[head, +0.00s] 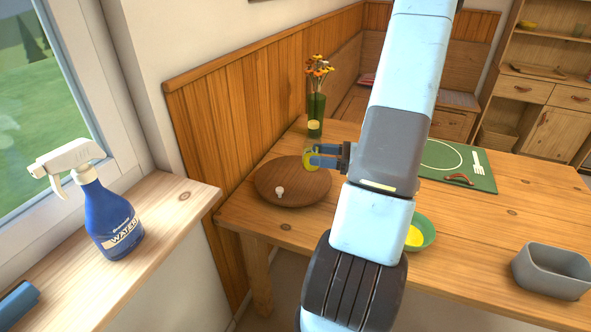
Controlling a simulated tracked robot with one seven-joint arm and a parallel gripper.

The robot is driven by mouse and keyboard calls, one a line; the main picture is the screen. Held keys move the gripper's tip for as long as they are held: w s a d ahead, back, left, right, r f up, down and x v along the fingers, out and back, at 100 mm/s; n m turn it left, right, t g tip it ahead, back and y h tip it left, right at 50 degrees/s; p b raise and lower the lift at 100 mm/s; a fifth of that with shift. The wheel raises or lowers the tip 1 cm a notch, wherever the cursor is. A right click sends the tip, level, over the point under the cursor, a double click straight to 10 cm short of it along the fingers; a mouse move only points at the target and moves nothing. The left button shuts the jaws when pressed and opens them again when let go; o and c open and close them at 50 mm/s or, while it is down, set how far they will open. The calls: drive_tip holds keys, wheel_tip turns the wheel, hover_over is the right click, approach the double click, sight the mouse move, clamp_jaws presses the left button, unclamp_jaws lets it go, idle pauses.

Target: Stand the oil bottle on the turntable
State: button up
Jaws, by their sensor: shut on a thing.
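The turntable (265,186) is a round dark-wood disc on the table, near the bench corner. A small white item (280,190) is on its front part. My gripper (318,156) reaches in from the right with blue fingers, shut on a small yellow thing that looks like the oil bottle (309,164). The bottle is at the back right part of the turntable in the picture. The fingers hide part of it. I cannot tell whether its base touches the disc.
A green vase with orange flowers (316,112) stands just behind the turntable. A green bowl (427,231) with yellow contents, a green placemat (480,178) and a grey bin (552,272) are to the right. A blue spray bottle (112,215) stands on the windowsill.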

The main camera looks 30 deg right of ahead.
drive_tip(key=w+f, duration=0.3)
drive_tip(key=w, duration=0.1)
drive_tip(key=w+f, duration=0.2)
drive_tip(key=w, duration=0.1)
drive_tip(key=w+f, duration=0.3)
drive_tip(key=w, duration=0.1)
drive_tip(key=shift+w+a+f, duration=0.1)
drive_tip(key=shift+w+f, duration=0.3)
drive_tip(key=shift+f, duration=1.55)
drive_tip(key=shift+f, duration=0.1)
drive_tip(key=o, duration=1.3)
